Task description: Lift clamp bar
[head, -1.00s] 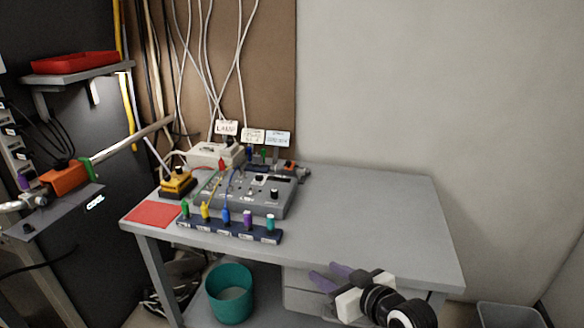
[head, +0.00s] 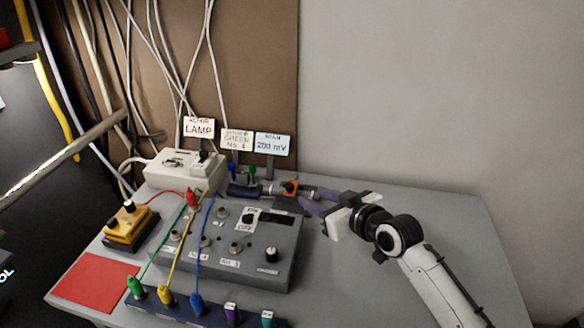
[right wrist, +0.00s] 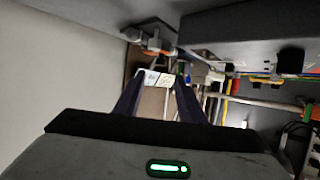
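The part that looks most like the clamp bar is a small orange piece (head: 290,187) on a dark tube assembly (head: 245,190) behind the grey control box; I cannot make out a separate bar. It also shows in the right wrist view as an orange fitting (right wrist: 154,44). My right gripper (head: 311,197) reaches in from the right, its purple fingers just right of the orange piece. In the right wrist view its fingers (right wrist: 158,78) stand apart with nothing held between them. Whether a fingertip touches the assembly cannot be told. My left gripper is not in view.
The grey control box (head: 270,237) with knobs stands left of my right gripper. A row of coloured plugs (head: 197,303), a yellow box (head: 130,225), a red mat (head: 95,282) and a beige lamp unit (head: 175,165) are near. The table's right side (head: 450,215) is clear.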

